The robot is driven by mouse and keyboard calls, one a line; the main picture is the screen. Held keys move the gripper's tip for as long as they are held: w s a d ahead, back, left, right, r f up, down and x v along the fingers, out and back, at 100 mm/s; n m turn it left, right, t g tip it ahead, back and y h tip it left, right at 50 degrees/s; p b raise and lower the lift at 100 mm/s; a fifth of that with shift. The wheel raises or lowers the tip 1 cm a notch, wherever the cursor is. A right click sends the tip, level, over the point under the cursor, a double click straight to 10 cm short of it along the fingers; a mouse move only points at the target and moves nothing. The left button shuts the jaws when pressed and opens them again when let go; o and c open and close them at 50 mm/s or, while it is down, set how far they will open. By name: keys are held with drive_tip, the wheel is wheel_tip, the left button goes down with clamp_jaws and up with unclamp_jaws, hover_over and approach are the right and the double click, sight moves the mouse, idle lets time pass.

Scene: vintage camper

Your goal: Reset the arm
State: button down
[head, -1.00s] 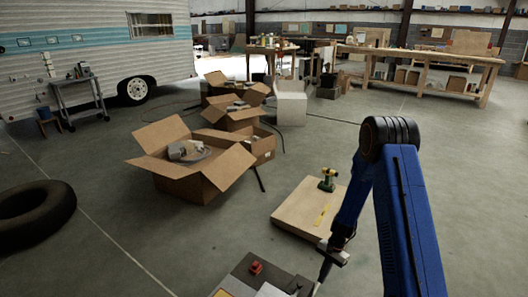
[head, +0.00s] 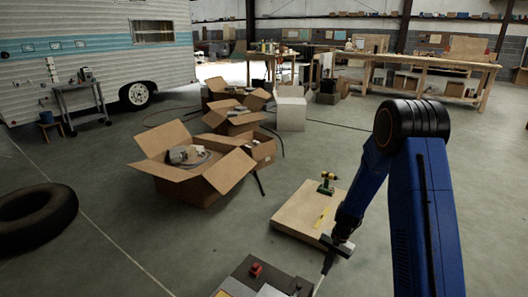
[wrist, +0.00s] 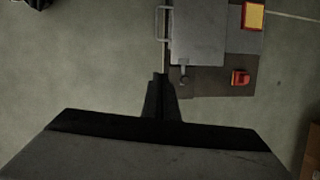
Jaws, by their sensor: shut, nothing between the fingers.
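My arm is blue with a black joint and comes in from the right side of the head view, bent downward. My gripper (head: 326,262) hangs at its lower end, just right of a low dark board or cart top. In the wrist view my gripper (wrist: 161,78) points away from the camera with its fingers together, and nothing shows between them. The fingertips appear beside the left edge of the dark surface (wrist: 210,84); I cannot tell how high above the floor they are.
The dark surface carries a red object (head: 256,270). Open cardboard boxes (head: 195,188) stand left of centre, a tire (head: 38,215) at far left. The floor between them is clear.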

drive_tip(key=s+r+n+t, duration=0.1)
drive_tip(key=s+r, duration=0.3)
drive_tip(key=r, duration=0.5)
drive_tip(key=s+r+n+t+h, duration=0.1)
drive_tip(key=s+r+n, duration=0.15)
drive_tip(key=r, duration=0.65)
drive_tip(key=s+r+n+t, duration=0.1)
drive_tip(key=s+r, duration=0.3)
drive_tip(key=r, duration=0.5)
drive_tip(key=s+d+r+n+t, duration=0.1)
drive_tip(key=s+r, duration=0.3)
drive_tip(key=s, duration=0.3)
drive_tip(key=s+d+r+n+t+h, duration=0.1)
drive_tip(key=s+r, duration=0.3)
drive_tip(key=s, duration=0.4)
drive_tip(key=s+d+r+n+t+h, duration=0.1)
drive_tip(key=s+r+t, duration=0.1)
drive_tip(key=s+r, duration=0.2)
drive_tip(key=shift+s+d, duration=0.35)
drive_tip(key=shift+s, duration=1.55)
drive_tip(key=shift+n, duration=0.25)
